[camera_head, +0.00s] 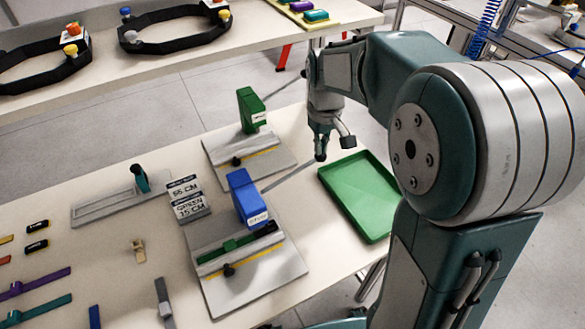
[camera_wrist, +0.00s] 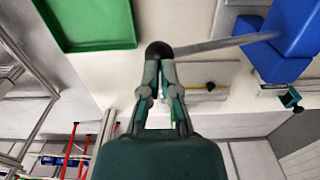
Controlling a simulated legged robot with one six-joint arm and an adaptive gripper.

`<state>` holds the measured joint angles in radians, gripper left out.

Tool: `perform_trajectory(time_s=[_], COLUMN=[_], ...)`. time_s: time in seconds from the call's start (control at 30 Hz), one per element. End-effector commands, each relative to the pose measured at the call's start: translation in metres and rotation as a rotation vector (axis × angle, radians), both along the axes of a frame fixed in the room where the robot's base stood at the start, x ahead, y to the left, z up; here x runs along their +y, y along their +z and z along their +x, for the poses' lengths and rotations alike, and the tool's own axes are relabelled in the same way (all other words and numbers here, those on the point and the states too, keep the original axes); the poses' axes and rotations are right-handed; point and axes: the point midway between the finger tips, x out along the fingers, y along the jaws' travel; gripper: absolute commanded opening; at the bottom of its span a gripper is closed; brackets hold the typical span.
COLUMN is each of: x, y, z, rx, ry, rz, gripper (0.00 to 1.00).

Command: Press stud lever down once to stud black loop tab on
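The blue press (camera_head: 246,200) stands on a grey base plate (camera_head: 245,292) with a white label on its front. Its grey lever (camera_head: 290,180) runs right to a black knob (camera_head: 320,157). My gripper (camera_head: 320,150) is at that knob, fingers pointing down. In the wrist view my fingertips (camera_wrist: 160,64) are drawn together and meet the black knob (camera_wrist: 158,49), which lies at the tips rather than between the fingers. The lever (camera_wrist: 225,42) slopes slightly up from the knob. A green strap (camera_head: 235,246) lies across the plate, with small black pieces (camera_head: 229,270); I cannot tell which is the loop tab.
An empty green tray (camera_head: 362,195) lies right of the lever. A green press (camera_head: 250,108) with its own lever stands behind. A label card (camera_head: 187,197), a grey fixture (camera_head: 115,202) and several straps lie left. Black bands rest on the far table.

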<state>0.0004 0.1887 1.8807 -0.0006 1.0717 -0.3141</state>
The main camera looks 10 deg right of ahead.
Motion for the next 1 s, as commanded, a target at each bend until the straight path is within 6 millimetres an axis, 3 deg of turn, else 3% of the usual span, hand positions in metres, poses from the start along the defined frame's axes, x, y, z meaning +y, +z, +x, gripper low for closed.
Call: perform_trajectory(time_s=[1.0], x=[0.001], y=[-0.027], z=[-0.001], rx=[0.003], ry=[0.000], rz=[0.001], gripper=[0.00])
